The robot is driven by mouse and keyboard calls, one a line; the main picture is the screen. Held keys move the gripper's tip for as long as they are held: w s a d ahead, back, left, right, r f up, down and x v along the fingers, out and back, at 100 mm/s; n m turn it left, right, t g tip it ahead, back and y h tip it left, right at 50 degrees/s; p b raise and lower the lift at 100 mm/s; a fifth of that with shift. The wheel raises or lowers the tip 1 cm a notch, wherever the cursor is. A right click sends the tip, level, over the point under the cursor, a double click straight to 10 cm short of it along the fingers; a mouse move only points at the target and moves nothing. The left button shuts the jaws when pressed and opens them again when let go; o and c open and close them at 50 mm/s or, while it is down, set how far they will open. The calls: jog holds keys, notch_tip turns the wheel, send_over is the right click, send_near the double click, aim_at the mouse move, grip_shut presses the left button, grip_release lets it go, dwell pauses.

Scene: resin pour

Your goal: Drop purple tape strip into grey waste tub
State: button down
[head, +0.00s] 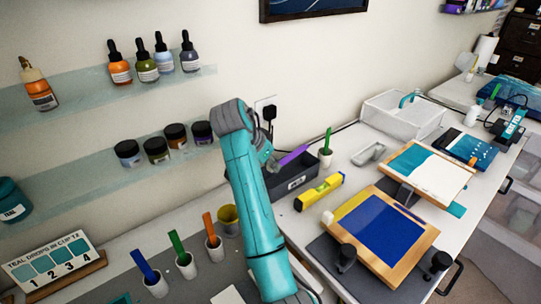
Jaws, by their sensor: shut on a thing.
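The purple tape strip (294,154) shows in the head view, sticking out to the right of my gripper (273,163). My gripper is shut on the strip, and my arm partly hides the jaws. The strip is tilted, its right end higher, and appears over the back part of the grey waste tub (291,187). The tub is a dark grey open box with a small pale label on its front. My arm hides the tub's left side. I cannot tell how high the strip is above the rim.
A yellow level (319,192) lies right of the tub, and a small pot with a green stick (326,150) stands behind it. Cups with coloured sticks (184,262) stand left of my arm. A wood-framed blue panel (380,230) is at the right front.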

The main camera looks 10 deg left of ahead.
jog(key=shift+f, duration=2.35)
jog(key=c, duration=0.9)
grip_release()
jog(key=o, duration=0.6)
jog(key=shift+d, duration=0.1)
